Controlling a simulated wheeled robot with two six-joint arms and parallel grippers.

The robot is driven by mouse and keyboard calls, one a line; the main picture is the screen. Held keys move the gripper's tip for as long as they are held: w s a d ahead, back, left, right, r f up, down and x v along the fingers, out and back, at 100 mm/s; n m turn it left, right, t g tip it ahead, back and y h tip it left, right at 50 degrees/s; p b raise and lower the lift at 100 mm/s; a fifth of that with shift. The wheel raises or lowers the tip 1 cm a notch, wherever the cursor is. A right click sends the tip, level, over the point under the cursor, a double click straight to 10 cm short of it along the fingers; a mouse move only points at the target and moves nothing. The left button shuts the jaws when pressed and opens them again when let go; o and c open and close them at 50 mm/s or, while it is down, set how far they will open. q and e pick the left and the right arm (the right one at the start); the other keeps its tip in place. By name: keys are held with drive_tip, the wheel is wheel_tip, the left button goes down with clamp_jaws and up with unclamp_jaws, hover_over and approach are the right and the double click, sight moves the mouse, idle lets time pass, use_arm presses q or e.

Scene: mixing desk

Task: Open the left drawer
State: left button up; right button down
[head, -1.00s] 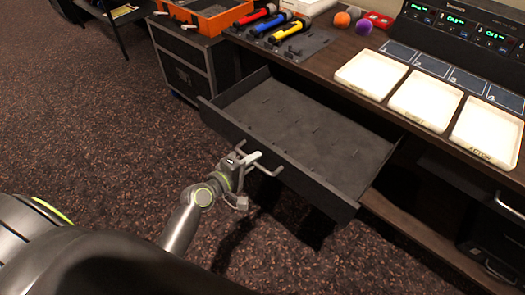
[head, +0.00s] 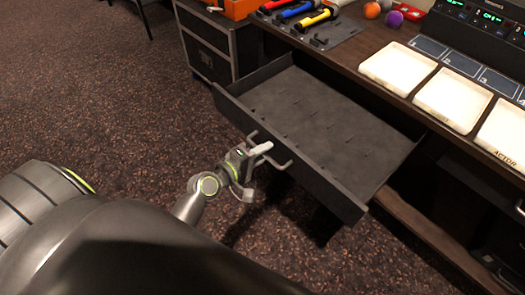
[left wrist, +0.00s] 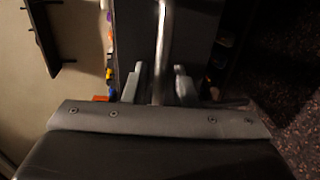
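The left drawer (head: 325,115) is pulled well out of the desk, and its flat, dark inside looks empty. Its front panel (head: 318,178) carries a metal bar handle (head: 284,166). My left gripper (head: 262,149) is at this handle, in front of the panel. In the left wrist view the handle bar (left wrist: 161,50) runs between the two fingers of the left gripper (left wrist: 160,85). A narrow gap shows on each side of the bar, so the fingers look open around it. My right gripper is not in view.
The desk top holds white trays (head: 398,69), coloured flashlight-like tools (head: 316,20), small balls (head: 393,19) and a lit console (head: 485,25). A dark cabinet (head: 207,47) stands left of the drawer. The carpet (head: 110,105) at left is clear.

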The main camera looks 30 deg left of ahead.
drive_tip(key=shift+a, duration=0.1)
